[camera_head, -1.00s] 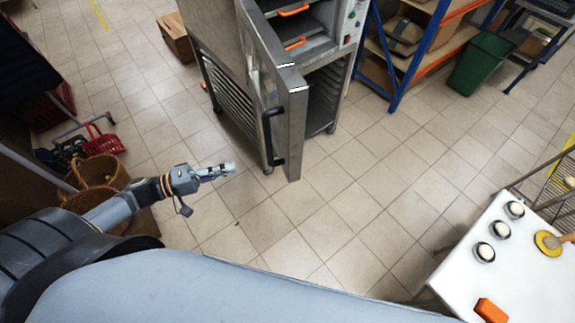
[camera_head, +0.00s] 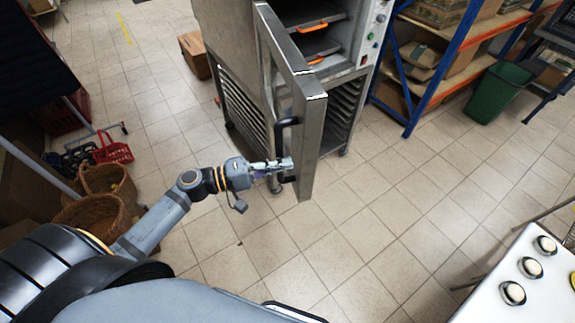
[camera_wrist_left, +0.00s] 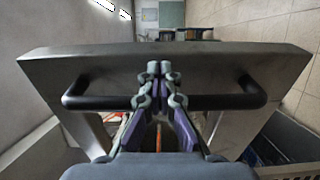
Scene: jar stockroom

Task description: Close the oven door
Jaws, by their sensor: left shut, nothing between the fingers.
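The steel oven (camera_head: 222,32) stands at the top middle of the head view. Its door (camera_head: 310,130) stands open, swung out toward me, with a window and a black bar handle (camera_head: 283,126) on its left face. My left gripper (camera_head: 285,166) is at the door's handle side, with its fingertips overlapping the lower handle in this view. In the left wrist view the shut fingers (camera_wrist_left: 159,75) lie across the middle of the black handle (camera_wrist_left: 222,101), with the steel door behind. Whether they touch it I cannot tell. Nothing is held. My right gripper is out of view.
Wicker baskets (camera_head: 95,215) and a red basket (camera_head: 113,150) stand at left. A blue-framed shelf (camera_head: 408,100) and a green bin (camera_head: 497,92) stand right of the oven. A white counter (camera_head: 525,270) is at lower right. Tiled floor before the door is clear.

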